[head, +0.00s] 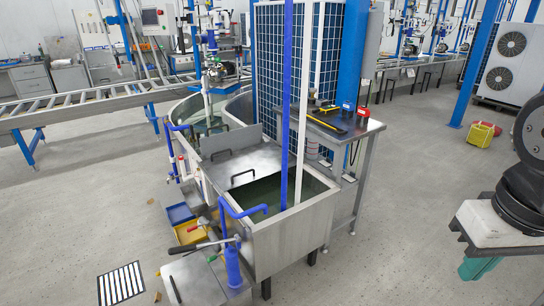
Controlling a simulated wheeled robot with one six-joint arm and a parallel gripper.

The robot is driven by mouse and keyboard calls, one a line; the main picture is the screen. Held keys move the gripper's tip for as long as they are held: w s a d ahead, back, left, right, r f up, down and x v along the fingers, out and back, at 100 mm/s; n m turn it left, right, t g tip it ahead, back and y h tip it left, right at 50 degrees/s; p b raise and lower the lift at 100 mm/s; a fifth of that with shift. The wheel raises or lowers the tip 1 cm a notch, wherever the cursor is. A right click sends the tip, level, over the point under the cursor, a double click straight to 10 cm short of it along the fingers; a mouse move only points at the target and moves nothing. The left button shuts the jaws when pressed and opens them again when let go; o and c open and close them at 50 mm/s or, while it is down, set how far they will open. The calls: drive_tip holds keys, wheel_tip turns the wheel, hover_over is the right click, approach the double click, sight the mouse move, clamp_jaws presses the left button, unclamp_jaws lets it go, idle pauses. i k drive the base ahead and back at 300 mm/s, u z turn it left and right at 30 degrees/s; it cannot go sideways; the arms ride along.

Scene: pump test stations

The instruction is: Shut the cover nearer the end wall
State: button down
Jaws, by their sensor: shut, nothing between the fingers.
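A steel tank (295,235) stands in the middle of the head view. Its near section is uncovered and shows dark green water (262,196). Behind the water, a flat steel cover (258,160) with a dark bar handle (243,176) lies across the tank. Behind that, a steel panel (232,140) stands up, with another dark handle (221,155) at its lower left. I cannot tell whether this panel is a raised cover or a fixed plate. Which tank end is the end wall is not clear. My gripper is not in view.
Blue and white upright pipes (284,100) rise past the tank. A side bench (340,124) with tools adjoins its right. A blue hand pump (232,265) and blue and yellow bins (186,226) stand at its near left.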

sight(230, 173)
drive_tip(key=z, duration=0.1)
drive_tip(key=i, duration=0.85)
drive_tip(key=u, duration=0.55)
drive_tip(key=i, duration=0.7)
drive_tip(key=u, duration=0.35)
